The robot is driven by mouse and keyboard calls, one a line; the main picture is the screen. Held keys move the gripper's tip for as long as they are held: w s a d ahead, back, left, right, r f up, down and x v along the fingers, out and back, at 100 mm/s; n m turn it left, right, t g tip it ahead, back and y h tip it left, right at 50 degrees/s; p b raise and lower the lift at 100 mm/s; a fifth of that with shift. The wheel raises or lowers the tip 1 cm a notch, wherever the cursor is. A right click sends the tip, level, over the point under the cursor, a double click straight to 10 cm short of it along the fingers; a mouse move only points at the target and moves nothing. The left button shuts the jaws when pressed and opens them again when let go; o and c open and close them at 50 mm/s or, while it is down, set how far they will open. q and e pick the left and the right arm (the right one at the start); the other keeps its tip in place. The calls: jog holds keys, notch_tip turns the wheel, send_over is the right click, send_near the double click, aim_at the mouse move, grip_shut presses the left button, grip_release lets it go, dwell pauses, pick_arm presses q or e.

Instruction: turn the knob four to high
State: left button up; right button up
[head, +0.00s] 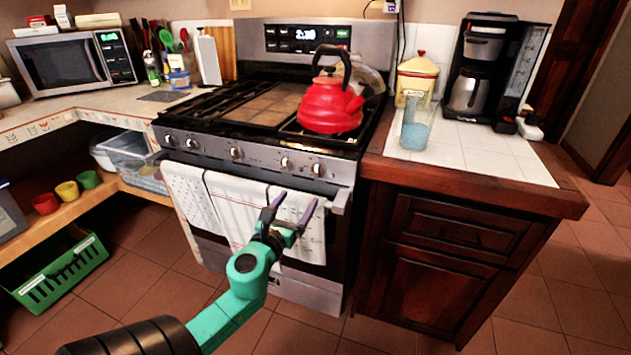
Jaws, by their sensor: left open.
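The stove (262,187) has a row of several round silver knobs along its front panel. Counted from the left, the fourth knob (286,163) is on the right part of the panel, with another knob (319,169) to its right. The setting of the knobs is too small to read. My left gripper (296,201) is open and empty, its two dark fingers pointing up, in front of the oven door and below these two knobs in the picture. It appears apart from the knobs. My right gripper is not in view.
White towels (225,206) hang on the oven handle, partly behind my gripper. A red kettle (330,104) sits on the stove's right burners. A wooden cabinet (450,251) stands right of the stove. Tiled floor (385,334) in front looks clear.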

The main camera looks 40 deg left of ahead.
aim_at(316, 174)
pick_arm(q)
jog(key=x, duration=1.3)
jog(key=shift+s, duration=0.1)
jog(key=c, duration=1.4)
